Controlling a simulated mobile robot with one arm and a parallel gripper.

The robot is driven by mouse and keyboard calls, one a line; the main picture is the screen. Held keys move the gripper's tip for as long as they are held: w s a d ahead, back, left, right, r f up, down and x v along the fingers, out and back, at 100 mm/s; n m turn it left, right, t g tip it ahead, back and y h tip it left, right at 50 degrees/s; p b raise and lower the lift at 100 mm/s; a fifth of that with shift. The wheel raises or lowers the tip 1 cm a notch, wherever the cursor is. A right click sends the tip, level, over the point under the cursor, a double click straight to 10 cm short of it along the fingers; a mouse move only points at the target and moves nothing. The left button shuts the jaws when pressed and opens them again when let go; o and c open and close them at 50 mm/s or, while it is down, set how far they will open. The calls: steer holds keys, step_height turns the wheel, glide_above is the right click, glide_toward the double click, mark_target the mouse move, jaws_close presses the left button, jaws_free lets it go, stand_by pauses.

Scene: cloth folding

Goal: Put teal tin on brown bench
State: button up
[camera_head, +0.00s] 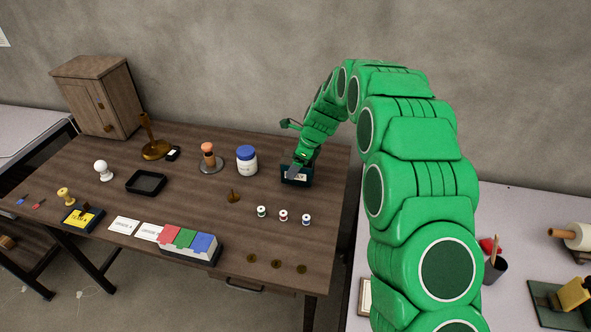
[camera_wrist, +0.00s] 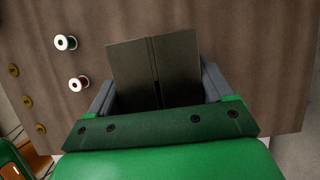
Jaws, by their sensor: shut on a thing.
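My gripper (camera_head: 297,163) is over the back right part of the brown bench (camera_head: 325,195). It is shut on a dark teal tin (camera_head: 297,179) with a pale label on its front. In the wrist view the gripper's grey fingers (camera_wrist: 157,88) stand on either side of the tin (camera_wrist: 140,68), whose top looks dark grey-brown with a seam down the middle. The tin appears upright at bench height. Whether its base touches the bench is hard to tell. The gripper hides part of it.
A white jar with a blue lid (camera_head: 246,160) stands left of the tin. A black tray (camera_head: 146,183), an orange-topped stamp (camera_head: 208,157) and coloured cards (camera_head: 185,239) are further left. A pale table (camera_head: 440,200) adjoins on the right.

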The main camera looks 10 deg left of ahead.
steer(key=shift+f, duration=1.2)
steer(key=shift+f, duration=0.2)
steer(key=o, duration=1.3)
